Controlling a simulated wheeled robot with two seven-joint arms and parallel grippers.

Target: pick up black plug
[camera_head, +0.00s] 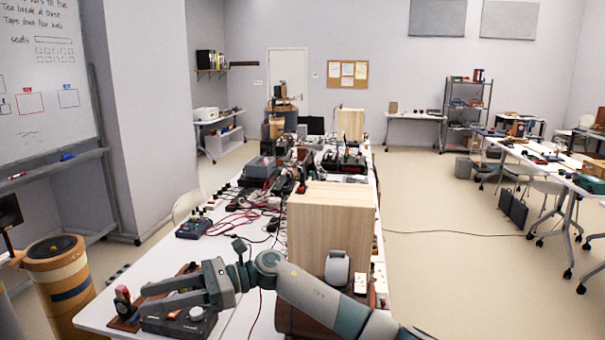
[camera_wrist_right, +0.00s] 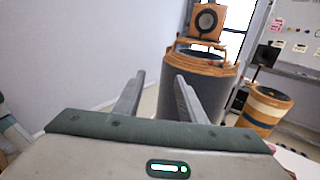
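My right gripper (camera_head: 145,300) reaches in over the near left part of the white table (camera_head: 225,262). Its two fingers are apart with nothing between them; in the right wrist view the fingers (camera_wrist_right: 158,90) also stand apart and empty. Below them is a dark box with a pale knob (camera_head: 197,314). I cannot pick out the black plug for certain among the small dark items and cables on the table. My left gripper is not in view.
A wooden box (camera_head: 331,225) stands on the table right of my gripper. A small dark and red item (camera_head: 124,297) stands at the left edge. A tan drum (camera_head: 60,285) stands beside the table.

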